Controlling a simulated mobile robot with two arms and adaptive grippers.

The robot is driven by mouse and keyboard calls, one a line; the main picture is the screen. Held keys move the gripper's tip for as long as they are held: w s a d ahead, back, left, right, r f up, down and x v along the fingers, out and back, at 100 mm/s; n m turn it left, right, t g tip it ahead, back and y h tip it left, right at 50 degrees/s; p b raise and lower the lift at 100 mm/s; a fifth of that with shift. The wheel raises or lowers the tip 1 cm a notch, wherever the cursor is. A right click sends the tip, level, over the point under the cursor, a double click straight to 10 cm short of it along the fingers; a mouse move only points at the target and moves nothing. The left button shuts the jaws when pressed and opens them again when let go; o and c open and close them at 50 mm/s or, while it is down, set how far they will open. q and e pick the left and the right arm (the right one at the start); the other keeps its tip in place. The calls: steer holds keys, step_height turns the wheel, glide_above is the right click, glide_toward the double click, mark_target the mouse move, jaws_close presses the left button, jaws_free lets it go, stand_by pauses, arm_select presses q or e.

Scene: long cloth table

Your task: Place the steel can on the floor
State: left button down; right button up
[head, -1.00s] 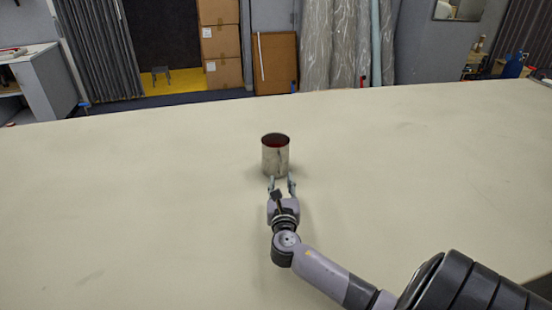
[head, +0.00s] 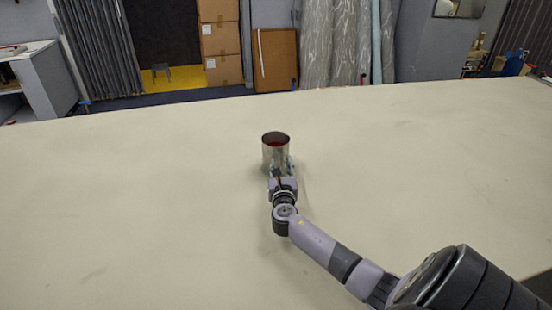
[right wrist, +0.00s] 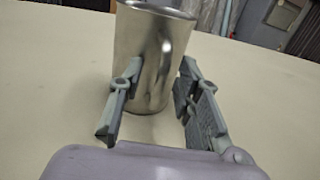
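The steel can (head: 275,153) stands upright on the long cloth table (head: 140,200), near the middle of the head view. It is shiny metal with a dark red inside. My right gripper (head: 279,168) is low at the can's near side. In the right wrist view the can (right wrist: 152,38) rises between and beyond the two fingers of the gripper (right wrist: 160,70). The fingers are spread apart, one toward each side of the can. I cannot tell whether they touch it. My left gripper is in neither view.
The table top around the can is bare, with wide free room on both sides. A white cabinet (head: 40,80) stands at the far left.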

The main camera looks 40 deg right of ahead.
steer(key=shift+c, duration=0.5)
jaws_close()
